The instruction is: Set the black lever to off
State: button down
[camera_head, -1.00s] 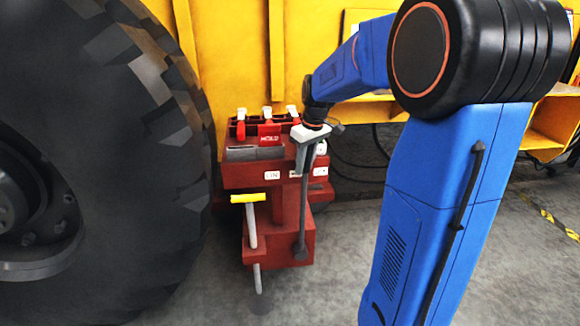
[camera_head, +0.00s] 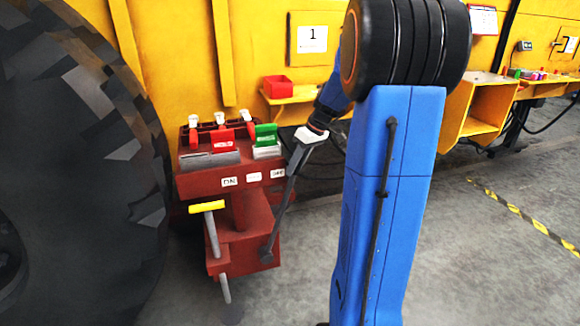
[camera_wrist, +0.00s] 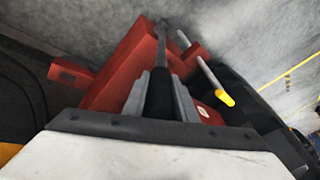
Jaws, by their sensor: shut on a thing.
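The black lever (camera_head: 281,213) rises from a pivot low on the red stand (camera_head: 190,186) and leans to the right. Its upper part passes just right of the OFF label (camera_head: 278,173). The ON label (camera_head: 229,181) is at the left, with a third, unreadable label between them. My gripper (camera_head: 302,148) is at the lever's top end. In the wrist view my gripper (camera_wrist: 160,92) has a finger on each side of the dark lever grip (camera_wrist: 159,97) and is shut on it.
A yellow-handled lever (camera_head: 207,207) stands left on the stand. Red and green blocks with white-topped clamps sit on top. A large tyre (camera_head: 75,180) is close at the left. A red bin (camera_head: 279,87) sits on a shelf behind.

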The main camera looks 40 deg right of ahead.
jog(key=shift+s+d+f, duration=0.1)
jog(key=shift+d, duration=0.2)
jog(key=c, duration=1.7)
grip_release()
jog(key=shift+d, duration=0.1)
jog(key=shift+o, duration=1.2)
jog(key=shift+d+f, duration=0.1)
jog(key=shift+d, duration=0.05)
jog(key=shift+s+d+r, duration=0.1)
jog(key=shift+s+r, duration=0.05)
jog(key=shift+r, duration=0.5)
jog(key=v, duration=1.6)
